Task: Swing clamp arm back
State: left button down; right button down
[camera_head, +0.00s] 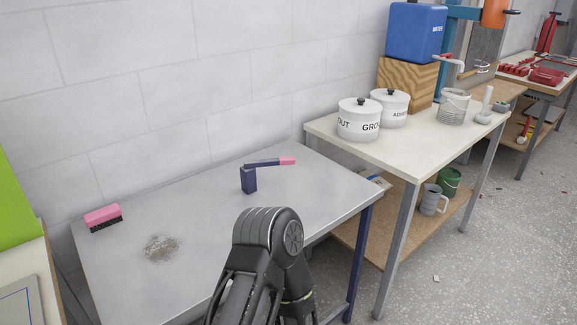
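The clamp stands on the grey metal table (205,205), near its back edge. It has a short dark blue post (248,180) and a thin dark blue clamp arm (262,163) at its top. The clamp arm lies roughly level and points right, ending in a pink tip (287,161). A black jointed link of one of my arms rises from the bottom middle, in front of the clamp and apart from it in the picture. Neither gripper shows, and I cannot tell which arm the link belongs to.
A pink brush (103,217) and a patch of grey debris (161,248) lie on the table's left part. A wall (200,80) stands behind. At right, a white-topped bench (407,150) holds lidded pots (359,120) and a blue tank (414,35). Floor at right is mostly clear.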

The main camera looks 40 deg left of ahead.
aim_at(283, 160)
jog(key=u, duration=0.8)
jog(key=i+l+u, duration=0.1)
jog(key=l+u, duration=0.15)
jog(key=u, duration=0.2)
jog(key=l+u, duration=0.25)
jog(key=u, duration=0.25)
jog(key=l+u, duration=0.25)
jog(key=u, duration=0.2)
jog(key=l+u, duration=0.3)
jog(key=u, duration=0.2)
jog(key=k+l+u, duration=0.1)
jog(key=l, duration=0.25)
jog(key=k+l+u, duration=0.1)
jog(key=l, duration=0.25)
jog(key=k+l+u, duration=0.1)
jog(key=k+l, duration=0.15)
jog(key=k+l+u, duration=0.1)
jog(key=l, duration=0.3)
jog(key=k, duration=0.1)
